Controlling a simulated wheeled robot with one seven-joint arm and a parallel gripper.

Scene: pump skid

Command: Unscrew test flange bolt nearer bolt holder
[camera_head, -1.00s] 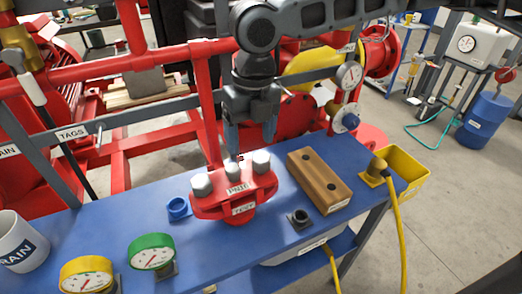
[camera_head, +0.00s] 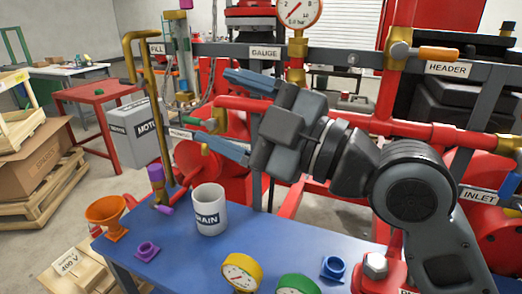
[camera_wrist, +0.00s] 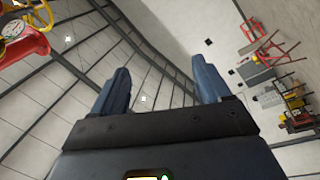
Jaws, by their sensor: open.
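My gripper (camera_head: 208,107) is open and empty, its two blue fingers spread and pointing left, above the blue bench (camera_head: 205,262). In the wrist view the gripper (camera_wrist: 160,65) has nothing between its fingers. The red test flange (camera_head: 370,288) shows only in part at the bottom right of the head view, with one grey bolt head (camera_head: 376,264) on it. My gripper is well up and left of it, not touching. The flange's other bolts and the wooden block with holes are out of view.
Red pipes and a grey rail (camera_head: 340,57) stand behind.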

